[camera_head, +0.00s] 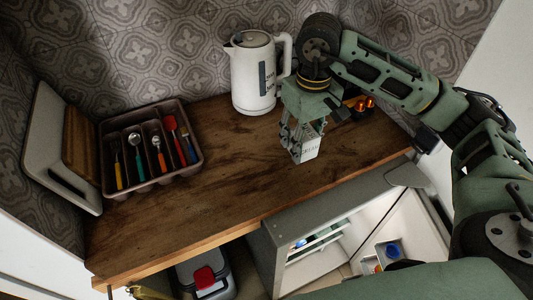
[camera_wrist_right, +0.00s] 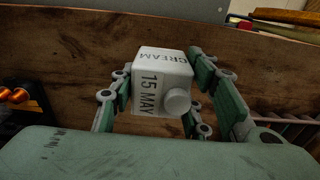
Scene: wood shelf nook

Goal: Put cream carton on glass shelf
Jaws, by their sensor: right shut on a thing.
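The white cream carton (camera_head: 311,149), marked CREAM, is in my right gripper (camera_head: 300,132), just above or on the wooden counter near its front edge; I cannot tell whether it touches the wood. In the right wrist view the carton (camera_wrist_right: 158,66) shows its cap and the text "15 MAY", with the fingers of my right gripper (camera_wrist_right: 165,92) shut on both its sides. Shelves (camera_head: 321,238) that look like glass show inside the open fridge below the counter; their inner parts are partly hidden. My left gripper is not in view.
A white kettle (camera_head: 252,85) stands behind the carton. A cutlery tray (camera_head: 187,116) and leaning boards (camera_head: 60,150) are at the left. The fridge door (camera_head: 410,231) stands open, with items in its rack. The middle of the counter (camera_head: 220,175) is clear.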

